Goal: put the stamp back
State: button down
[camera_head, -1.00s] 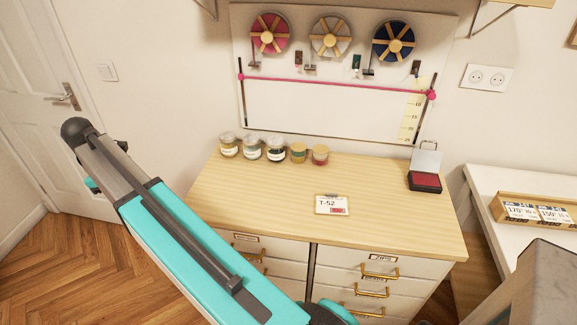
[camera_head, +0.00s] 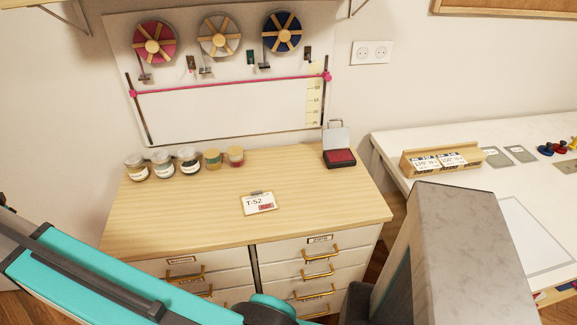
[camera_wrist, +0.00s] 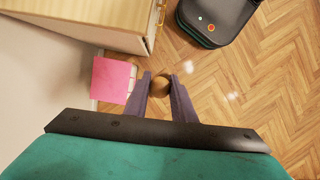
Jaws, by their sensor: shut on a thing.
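In the wrist view, my gripper (camera_wrist: 161,88) is shut on a round brown wooden knob, which looks like the handle of the stamp (camera_wrist: 160,84). The stamp's lower part is hidden or too small to tell. The gripper is not visible in the head view. An open ink pad (camera_head: 340,157) with a red pad and raised lid sits at the right back of the wooden cabinet top (camera_head: 190,218). A T-52 card (camera_head: 258,203) with a red mark lies near the middle of that top.
Several jars (camera_head: 189,162) line the cabinet's back left. A white table (camera_head: 400,152) at right holds a wooden card box (camera_head: 441,160), grey tiles (camera_head: 510,153) and dark and red knobbed pieces (camera_head: 546,149). A tall grey block (camera_head: 455,250) stands in the foreground. The wrist view shows a pink square (camera_wrist: 112,80).

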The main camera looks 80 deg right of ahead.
jog(key=s+d+m, duration=0.1)
jog(key=s+d, duration=0.7)
jog(key=d, duration=0.5)
jog(key=s+d+m, duration=0.1)
jog(key=s+d, duration=0.7)
jog(key=d, duration=0.4)
jog(key=s+d+m, duration=0.1)
jog(key=s+d, duration=0.8)
jog(key=d, duration=0.4)
jog(key=s+d+m+y, duration=0.1)
jog(key=s+d, duration=0.4)
jog(key=s, duration=0.5)
jog(key=s+d, duration=0.5)
jog(key=s, duration=0.5)
jog(key=s+m, duration=0.1)
jog(key=s, duration=2)
jog(key=shift+s+d+r+p, duration=0.15)
jog(key=shift+s+d+p, duration=0.2)
jog(key=shift+d+p, duration=0.1)
jog(key=shift+y, duration=0.3)
